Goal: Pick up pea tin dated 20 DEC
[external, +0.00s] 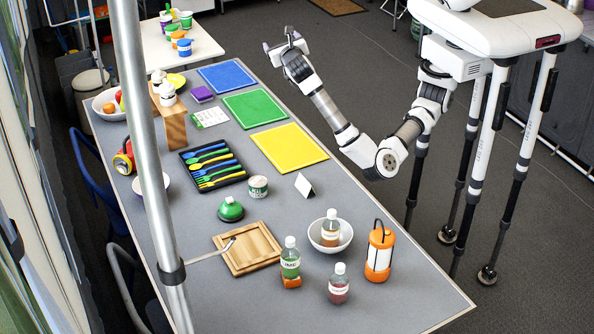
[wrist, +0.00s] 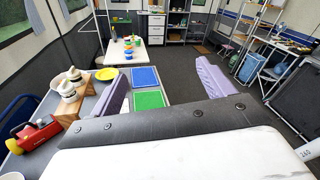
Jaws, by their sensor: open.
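A small tin with a pale label and green lettering (external: 258,187) stands upright on the grey table, between the cutlery tray and a white folded card. Its print is too small for me to read a date. It does not show in the wrist view. My gripper (external: 287,42) is raised above the far end of the table, well away from the tin. In the wrist view its two purple fingers (wrist: 165,85) are wide apart with nothing between them.
The table (external: 390,302) holds a cutlery tray (external: 211,166), yellow mat (external: 289,147), white card (external: 304,186), green-bodied item (external: 231,209), cutting board (external: 247,250), bowl (external: 320,246), bottles and orange lantern (external: 380,251). A metal pole (external: 150,150) crosses the view. The front right corner is clear.

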